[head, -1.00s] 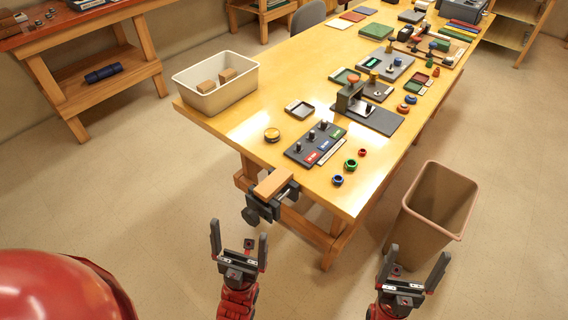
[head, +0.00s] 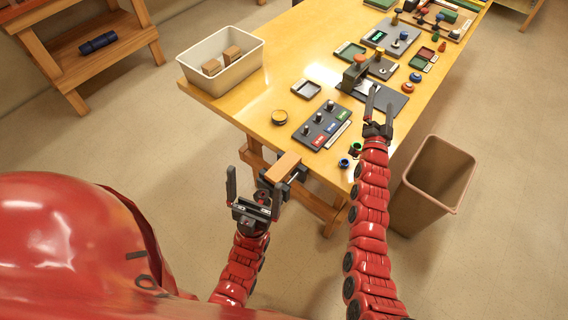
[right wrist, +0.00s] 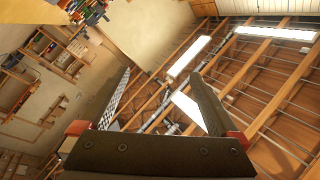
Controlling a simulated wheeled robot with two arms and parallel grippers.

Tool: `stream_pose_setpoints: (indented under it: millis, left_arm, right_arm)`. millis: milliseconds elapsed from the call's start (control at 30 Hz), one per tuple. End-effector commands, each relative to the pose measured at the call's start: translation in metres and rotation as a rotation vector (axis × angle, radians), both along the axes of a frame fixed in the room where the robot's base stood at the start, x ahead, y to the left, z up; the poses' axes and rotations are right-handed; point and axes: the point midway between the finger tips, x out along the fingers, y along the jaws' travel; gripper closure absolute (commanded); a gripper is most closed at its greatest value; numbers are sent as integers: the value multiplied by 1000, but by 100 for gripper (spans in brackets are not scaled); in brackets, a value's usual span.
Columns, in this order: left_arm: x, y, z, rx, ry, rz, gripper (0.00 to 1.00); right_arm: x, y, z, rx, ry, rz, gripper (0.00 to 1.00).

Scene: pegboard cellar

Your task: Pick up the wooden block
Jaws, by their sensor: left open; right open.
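A tan wooden block (head: 282,166) sits at the near edge of the workbench, at a dark vise (head: 298,178). Two brown wooden blocks, one (head: 211,67) and another (head: 232,54), lie in a cream bin (head: 196,80) on the bench's left end. My left gripper (head: 254,190) is open and empty, just left of and nearer than the vise block; its right finger overlaps the vise in the picture. My right gripper (head: 379,110) is open and appears over the bench's right side. In the right wrist view its fingers (right wrist: 165,105) are apart with nothing between them, against the ceiling.
A panel with knobs and coloured labels (head: 321,124) lies on the workbench (head: 262,98), with a yellow round piece (head: 279,117) and a small tray (head: 306,89) nearby. A brown waste bin (head: 432,175) stands on the floor at right. A shelf unit (head: 95,45) is at left.

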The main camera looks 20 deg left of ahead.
Motion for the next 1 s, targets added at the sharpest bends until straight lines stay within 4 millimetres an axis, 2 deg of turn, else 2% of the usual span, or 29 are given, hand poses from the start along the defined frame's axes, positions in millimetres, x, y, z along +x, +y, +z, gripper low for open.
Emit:
stream_pose_setpoints:
  millis: [33,67,100,167,200,267,300,333,400,433,500,567,700,833,1000]
  left_arm:
    - [0,0,1,0,0,0,0]
    - [0,0,0,0,0,0,0]
    - [0,0,0,0,0,0,0]
    - [0,0,0,0,0,0,0]
    - [0,0,0,0,0,0,0]
    - [0,0,0,0,0,0,0]
    - [0,0,0,0,0,0,0]
    - [0,0,0,0,0,0,0]
    - [0,0,0,0,0,0,0]
    - [0,0,0,0,0,0,0]
    - [0,0,0,0,0,0,0]
    - [0,0,0,0,0,0,0]
    - [0,0,0,0,0,0,0]
    - [0,0,0,0,0,0,0]
    - [0,0,1,0,0,0,0]
  right_arm:
    - [22,31,5,45,89,75,3]
    - [32,52,1,72,161,122,3]
    - [41,81,-2,102,254,185,3]
    - [48,123,-5,133,398,276,3]
    - [46,151,-6,145,497,332,3]
    - [37,190,-8,147,649,408,3]
    - [26,214,-7,137,750,451,3]
    - [16,229,-6,125,824,477,3]
    - [-13,259,-4,78,1003,523,3]
    - [-29,268,-3,51,1081,532,3]
    - [-65,280,2,-25,1248,529,3]
    - [-98,280,6,-104,1385,500,3]
    - [-158,259,21,-271,1613,367,3]
    - [-190,237,32,-370,1724,251,3]
    - [-203,228,31,-406,1764,202,3]
